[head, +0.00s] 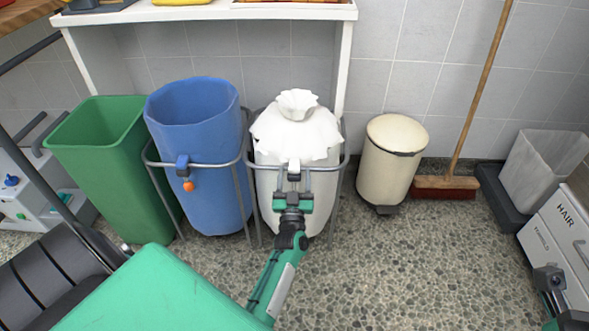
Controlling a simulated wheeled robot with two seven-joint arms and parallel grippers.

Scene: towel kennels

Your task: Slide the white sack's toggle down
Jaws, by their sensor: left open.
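The white sack (275,143) stands in a grey metal frame, its top gathered into a ruffled neck (297,104). My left gripper (293,176) is at the sack's front, at the height of the frame's rail. Its two fingers are apart, on either side of a small dark clip (293,165) on the rail. I cannot make out the white sack's toggle; the gripper covers the area below the clip. My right gripper (549,280) is at the lower right edge, far from the sack; its jaw opening is unclear.
A blue sack (205,130) with an orange toggle (188,186) hangs open left of the white sack. A green bin (105,150) stands further left. A cream pedal bin (385,165), a broom (448,186) and a grey bin (540,165) are right. The pebbled floor in front is clear.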

